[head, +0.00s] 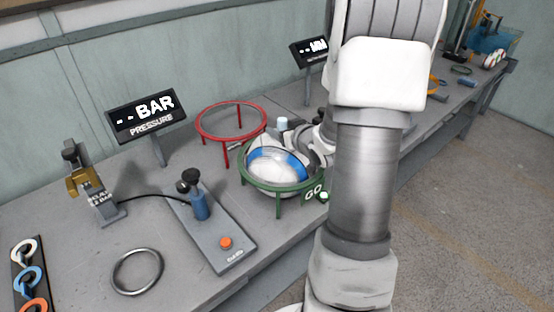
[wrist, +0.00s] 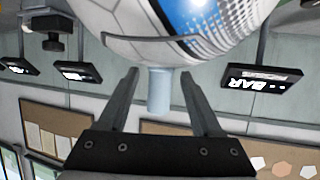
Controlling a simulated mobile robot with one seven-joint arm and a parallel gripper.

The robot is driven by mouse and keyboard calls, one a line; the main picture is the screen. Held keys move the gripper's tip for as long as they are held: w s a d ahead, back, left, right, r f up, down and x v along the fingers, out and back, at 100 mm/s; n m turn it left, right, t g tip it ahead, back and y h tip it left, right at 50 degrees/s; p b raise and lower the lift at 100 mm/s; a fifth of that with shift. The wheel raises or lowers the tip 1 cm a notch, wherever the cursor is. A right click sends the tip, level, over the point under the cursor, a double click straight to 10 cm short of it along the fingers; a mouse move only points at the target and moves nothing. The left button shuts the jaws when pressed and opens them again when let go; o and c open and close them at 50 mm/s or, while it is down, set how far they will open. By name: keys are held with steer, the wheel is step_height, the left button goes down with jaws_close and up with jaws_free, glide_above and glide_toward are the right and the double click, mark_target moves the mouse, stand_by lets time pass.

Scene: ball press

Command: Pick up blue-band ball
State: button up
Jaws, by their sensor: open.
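The blue-band ball (head: 278,165), white with a blue band, sits in the green ring stand marked GO (head: 312,191). In the wrist view the ball (wrist: 160,22) fills the top, its blue band toward the right. My gripper (wrist: 159,74) is open. Its two fingers point at the ball's lower edge in the wrist view, with nothing held between them. I cannot tell whether the tips touch the ball. In the head view my wrist is at the ball's right side, and my arm hides part of that area.
A pale blue cylinder (head: 282,124) stands behind the ball. An empty red ring stand (head: 231,122) is at the back left. A pump (head: 200,205), a metal ring (head: 136,271) and a BAR display (head: 147,115) are further left. Bare bench lies between the pump and metal ring.

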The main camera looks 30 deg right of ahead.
jaws_close()
stand_by(0.4)
stand_by(1.1)
